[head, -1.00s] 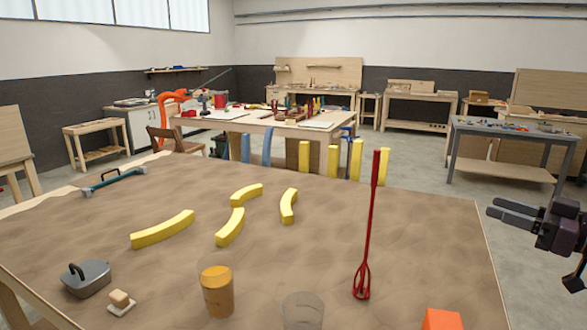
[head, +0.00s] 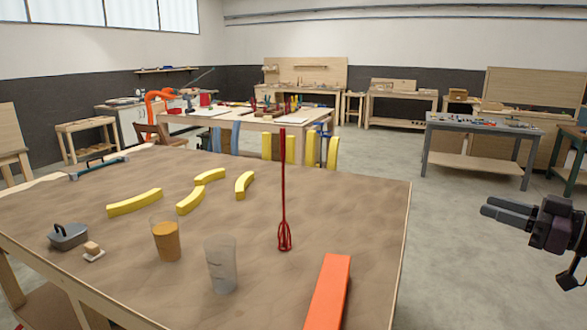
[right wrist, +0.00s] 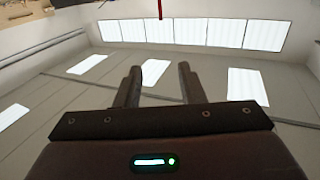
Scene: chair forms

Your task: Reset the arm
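My right gripper (head: 503,213) is at the right side of the head view, beyond the table's right edge and over the floor. Its two fingers point left and hold nothing. In the right wrist view my right gripper (right wrist: 157,75) has its fingers apart with an empty gap, and the ceiling and windows show behind them. My left gripper is not in the head view.
The brown-topped table (head: 330,195) holds curved yellow pieces (head: 135,202), a red whisk-like tool (head: 284,200), an orange cup (head: 166,240), a clear cup (head: 221,265), an orange bar (head: 329,295) and a grey lidded container (head: 68,236).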

